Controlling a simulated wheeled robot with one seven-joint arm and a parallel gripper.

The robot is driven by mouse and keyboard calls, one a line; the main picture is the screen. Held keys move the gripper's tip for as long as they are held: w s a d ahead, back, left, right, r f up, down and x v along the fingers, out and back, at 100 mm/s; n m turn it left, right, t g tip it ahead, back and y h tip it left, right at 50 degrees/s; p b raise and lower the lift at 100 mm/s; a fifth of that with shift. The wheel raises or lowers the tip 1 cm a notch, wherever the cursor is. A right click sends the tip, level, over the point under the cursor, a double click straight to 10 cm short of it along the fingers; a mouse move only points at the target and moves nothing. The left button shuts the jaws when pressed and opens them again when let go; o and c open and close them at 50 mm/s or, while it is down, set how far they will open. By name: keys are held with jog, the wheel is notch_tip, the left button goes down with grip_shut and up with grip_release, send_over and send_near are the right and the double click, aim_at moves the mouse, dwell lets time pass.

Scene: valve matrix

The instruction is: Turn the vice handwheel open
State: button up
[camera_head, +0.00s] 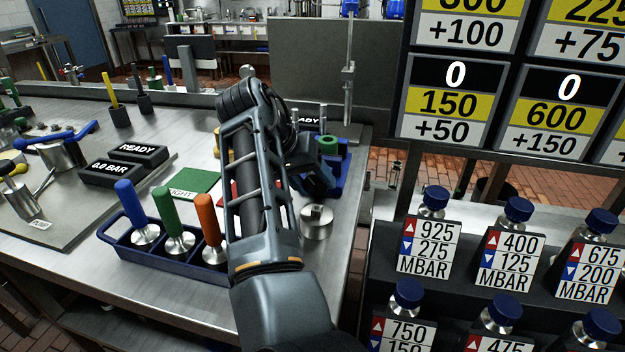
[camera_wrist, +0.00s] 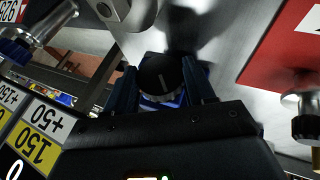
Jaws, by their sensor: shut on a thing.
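The vice handwheel (camera_wrist: 160,72) shows in the wrist view as a dark round knob with a pale line on its face. My gripper (camera_wrist: 162,88) has one finger on each side of it and is shut on it. Blue metal of the vice shows just below the knob. In the head view, the blue vice (camera_head: 342,168) stands near the bench's right edge, with a green ring-shaped piece (camera_head: 328,146) at its top. My arm hides the handwheel and most of my gripper there.
A blue tray (camera_head: 190,262) holds blue, green and orange handled tools left of my arm. A metal cylinder (camera_head: 317,222) stands right of my arm. A green mat (camera_head: 196,184) lies on the bench. Pressure signs (camera_head: 452,103) and labelled blue-capped bottles (camera_head: 432,200) fill the right.

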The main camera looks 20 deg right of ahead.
jog(key=shift+r+p, duration=0.15)
jog(key=shift+p, duration=0.25)
jog(key=shift+a+g+h+p, duration=0.1)
jog(key=shift+g+h+p, duration=0.3)
jog(key=shift+h, duration=0.2)
jog(key=o, duration=1.1)
jog(key=shift+f, duration=0.2)
jog(key=shift+c, duration=0.2)
jog(key=v, duration=0.7)
jog(key=shift+a+r+b, duration=0.25)
jog(key=shift+r+b, duration=0.1)
jog(key=shift+b, duration=0.05)
